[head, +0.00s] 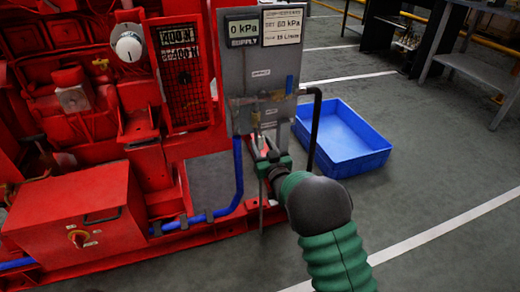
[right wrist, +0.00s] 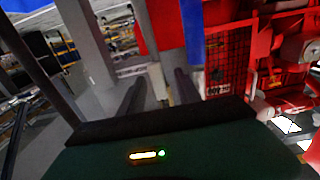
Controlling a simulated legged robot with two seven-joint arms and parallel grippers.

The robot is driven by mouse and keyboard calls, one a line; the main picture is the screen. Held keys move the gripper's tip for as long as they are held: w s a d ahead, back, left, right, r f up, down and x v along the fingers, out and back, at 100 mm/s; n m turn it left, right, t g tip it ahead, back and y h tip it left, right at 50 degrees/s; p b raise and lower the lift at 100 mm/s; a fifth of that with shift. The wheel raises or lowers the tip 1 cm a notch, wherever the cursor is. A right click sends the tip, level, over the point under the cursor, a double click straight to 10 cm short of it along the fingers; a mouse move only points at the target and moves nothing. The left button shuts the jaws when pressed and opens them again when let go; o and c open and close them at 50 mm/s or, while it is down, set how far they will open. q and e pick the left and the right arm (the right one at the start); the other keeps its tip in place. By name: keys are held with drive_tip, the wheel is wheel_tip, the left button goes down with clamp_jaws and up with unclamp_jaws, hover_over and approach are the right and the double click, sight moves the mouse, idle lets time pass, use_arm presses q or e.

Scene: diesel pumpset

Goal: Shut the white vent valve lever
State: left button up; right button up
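My right gripper (head: 267,152) is just below and in front of the valve pipework on the grey panel (head: 244,57). In the right wrist view its two dark fingers (right wrist: 160,92) stand apart. A pale narrow piece (right wrist: 160,82) shows between them; I cannot tell whether they touch it. In the head view a small pale upright part (head: 256,118), possibly the white vent valve lever, sits above the gripper. It is too small to make out its angle. A blue handle (head: 289,84) is higher at the panel's right. My left gripper is not in view.
The red pumpset (head: 105,195) fills the left, with a blue hose (head: 238,170) by the panel. A dark upright pipe (head: 316,125) stands right of the valves. A blue bin (head: 345,150) is on the floor behind it. Floor at right is clear.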

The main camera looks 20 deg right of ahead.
drive_tip(key=shift+w+d, duration=0.2)
drive_tip(key=shift+w, duration=0.5)
drive_tip(key=shift+a, duration=0.1)
drive_tip(key=shift+c, duration=0.4)
clamp_jaws()
idle(0.4)
